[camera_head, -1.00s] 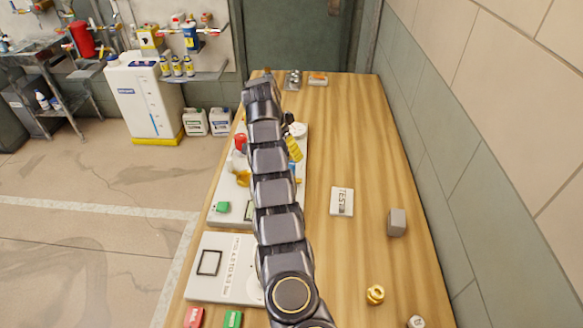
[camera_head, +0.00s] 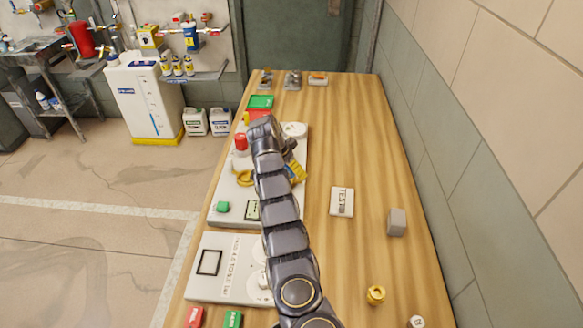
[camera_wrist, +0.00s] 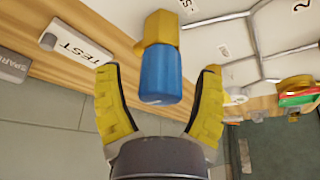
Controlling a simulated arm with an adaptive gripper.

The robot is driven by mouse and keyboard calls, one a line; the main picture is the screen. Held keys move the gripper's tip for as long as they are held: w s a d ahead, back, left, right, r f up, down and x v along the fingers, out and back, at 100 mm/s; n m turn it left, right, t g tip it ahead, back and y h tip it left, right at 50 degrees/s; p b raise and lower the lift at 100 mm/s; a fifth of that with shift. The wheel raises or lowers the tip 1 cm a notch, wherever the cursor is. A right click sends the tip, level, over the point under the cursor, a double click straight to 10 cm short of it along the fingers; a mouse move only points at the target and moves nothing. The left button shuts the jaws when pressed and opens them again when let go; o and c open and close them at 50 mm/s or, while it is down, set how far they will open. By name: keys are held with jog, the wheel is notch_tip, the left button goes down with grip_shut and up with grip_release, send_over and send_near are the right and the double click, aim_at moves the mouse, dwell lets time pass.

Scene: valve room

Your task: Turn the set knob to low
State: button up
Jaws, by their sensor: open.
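My gripper (camera_wrist: 160,72) is open, with its two yellow fingers on either side of a blue cylindrical handle with a yellow base (camera_wrist: 161,75) in the wrist view. A gap shows on both sides, so the fingers look apart from it. The handle stands out from a white panel (camera_wrist: 225,45) with dark lines and lettering. No set knob or low mark is readable. My arm hides part of the panels.
The middle panel also carries a red knob (camera_head: 241,142) and a green button (camera_head: 223,207). A nearer white panel (camera_head: 205,290) has a dark square frame. A TEST block (camera_head: 342,201), grey block (camera_head: 396,222) and brass piece (camera_head: 376,295) lie on the wooden table. The wall bounds the right.

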jog(key=c, duration=1.1)
jog(key=shift+c, duration=0.2)
